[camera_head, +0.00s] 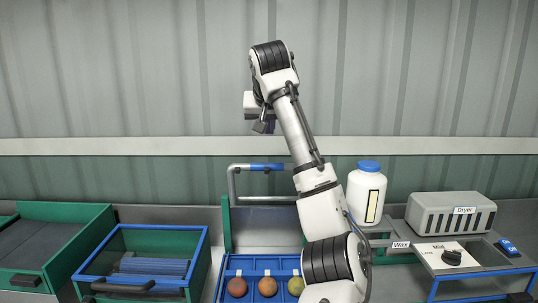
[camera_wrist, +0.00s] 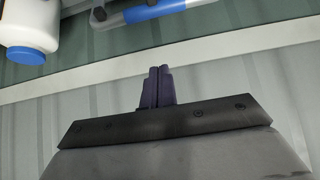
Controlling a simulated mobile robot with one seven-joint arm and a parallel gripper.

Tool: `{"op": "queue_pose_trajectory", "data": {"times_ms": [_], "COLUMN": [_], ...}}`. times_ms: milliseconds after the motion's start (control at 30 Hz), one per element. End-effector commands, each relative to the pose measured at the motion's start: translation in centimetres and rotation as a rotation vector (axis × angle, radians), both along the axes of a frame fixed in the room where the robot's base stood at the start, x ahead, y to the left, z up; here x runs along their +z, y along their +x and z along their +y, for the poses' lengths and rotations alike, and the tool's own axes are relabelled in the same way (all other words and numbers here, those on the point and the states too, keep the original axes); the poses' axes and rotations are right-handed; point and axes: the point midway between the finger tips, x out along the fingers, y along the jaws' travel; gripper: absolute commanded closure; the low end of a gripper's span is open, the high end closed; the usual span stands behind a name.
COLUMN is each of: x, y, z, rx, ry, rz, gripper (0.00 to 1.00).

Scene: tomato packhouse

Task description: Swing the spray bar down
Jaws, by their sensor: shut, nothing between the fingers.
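The spray bar (camera_head: 234,184) is a grey bent tube with a blue sleeve (camera_head: 265,167) on its level top part. It stands raised above a green frame (camera_head: 226,228), and my arm hides its right end. The bar also shows at the top edge of the wrist view, where its blue sleeve (camera_wrist: 152,10) is partly cut off. My gripper (camera_head: 263,127) is above the sleeve in the head view, apart from it. In the wrist view my gripper's dark fingers (camera_wrist: 157,84) are together and empty, with the wall behind them.
Several tomatoes, such as one red (camera_head: 237,287), sit in a blue tray below the bar. A white bottle with a blue cap (camera_head: 368,165) stands right of my arm. A grey dryer box (camera_head: 449,213) and a dial panel (camera_head: 452,257) are farther right. Green crates (camera_head: 205,262) are left.

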Motion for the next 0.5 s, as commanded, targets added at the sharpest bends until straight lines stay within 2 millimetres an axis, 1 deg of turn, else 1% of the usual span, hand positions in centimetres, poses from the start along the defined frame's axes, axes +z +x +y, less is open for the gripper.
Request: {"op": "queue_pose_trajectory", "data": {"times_ms": [167, 333, 500], "x": [-0.7, -2.7, -5.5], "y": [0.7, 2.7, 5.2], "z": [0.0, -0.1, -0.1], "rx": [0.0, 0.0, 0.0], "ry": [0.0, 0.0, 0.0], "rz": [0.001, 0.004, 0.004], "gripper": [1.0, 1.0, 1.0]}}
